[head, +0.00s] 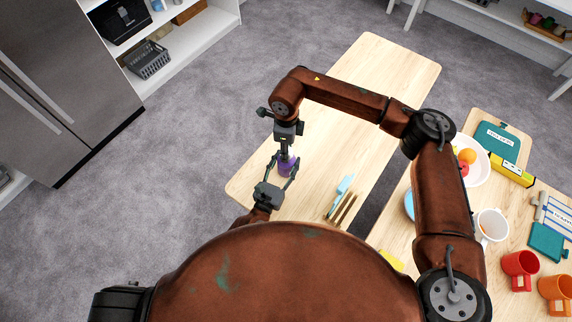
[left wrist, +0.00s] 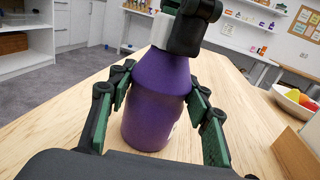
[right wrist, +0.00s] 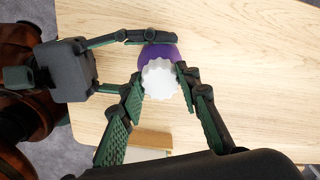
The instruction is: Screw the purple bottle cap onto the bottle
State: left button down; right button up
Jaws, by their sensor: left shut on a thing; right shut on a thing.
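The purple bottle (left wrist: 155,110) stands upright on the wooden table. My left gripper (head: 284,168) is shut around its body from the side; the green fingers show on both sides in the left wrist view. The white scalloped cap (right wrist: 159,79) sits over the bottle top, seen from above in the right wrist view. My right gripper (right wrist: 157,88) points down with a finger on either side of the cap, shut on it. The right gripper covers the bottle neck in the left wrist view, so how far the cap is seated cannot be told.
A light-blue object (head: 343,185) and thin brown sticks (head: 345,208) lie right of the bottle. A second table holds a fruit bowl (head: 482,170), a white mug (head: 490,226) and red and orange mugs. The far part of the bottle's table (head: 385,65) is clear.

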pick_arm(q)
jog(key=shift+f, duration=0.25)
pick_arm(e)
jog(key=m, duration=0.9)
jog(key=shift+m, duration=0.4)
jog(key=m, duration=0.4)
jog(key=shift+f, duration=0.1)
jog(key=m, duration=0.4)
jog(key=o, duration=1.4)
notch_tip(320, 180, up, 12)
jog(key=shift+r, duration=0.1)
